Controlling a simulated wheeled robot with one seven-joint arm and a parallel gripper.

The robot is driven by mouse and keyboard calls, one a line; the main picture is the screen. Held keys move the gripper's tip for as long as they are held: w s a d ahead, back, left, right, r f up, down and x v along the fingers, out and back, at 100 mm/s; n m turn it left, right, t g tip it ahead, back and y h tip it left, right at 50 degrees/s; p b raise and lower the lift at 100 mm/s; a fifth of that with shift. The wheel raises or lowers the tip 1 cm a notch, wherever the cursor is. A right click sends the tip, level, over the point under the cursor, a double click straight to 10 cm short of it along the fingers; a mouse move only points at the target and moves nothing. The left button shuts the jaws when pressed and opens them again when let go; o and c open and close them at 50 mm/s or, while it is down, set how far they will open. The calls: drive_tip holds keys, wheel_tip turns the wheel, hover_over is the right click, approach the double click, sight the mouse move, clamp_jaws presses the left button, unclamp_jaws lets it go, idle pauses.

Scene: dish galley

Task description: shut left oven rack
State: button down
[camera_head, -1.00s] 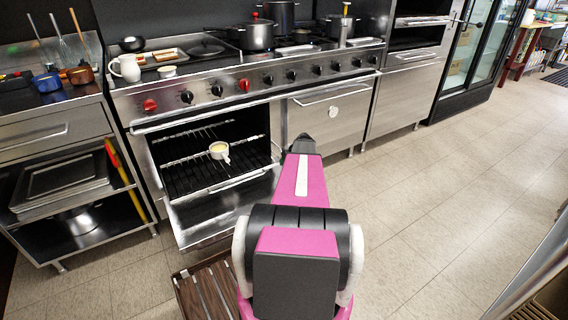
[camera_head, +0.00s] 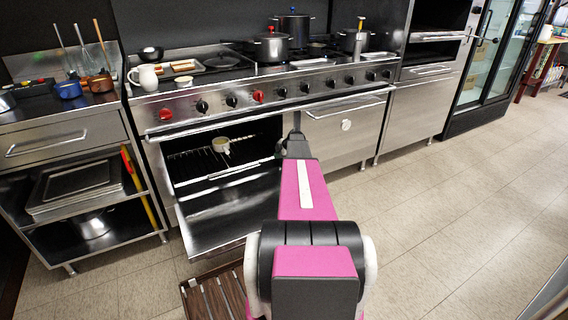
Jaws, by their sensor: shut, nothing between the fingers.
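The left oven (camera_head: 160,190) stands open with its door (camera_head: 215,212) lowered toward the floor. Its wire rack (camera_head: 190,163) shows inside the opening, behind the dark inner face of the door. My gripper (camera_head: 297,122) is at the right side of the oven opening, in front of the post between the two ovens. It is mostly hidden behind my own arm and is shut with nothing held. I cannot tell whether it touches the rack or the oven front.
The right oven door (camera_head: 345,135) is shut. Pots (camera_head: 271,46) stand on the stove top above the knobs. A slatted wooden mat (camera_head: 215,295) lies on the floor before the oven. A shelf unit (camera_head: 75,200) stands at left. The floor at right is clear.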

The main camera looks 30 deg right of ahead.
sight(272, 152)
drive_tip(key=shift+w, duration=2.75)
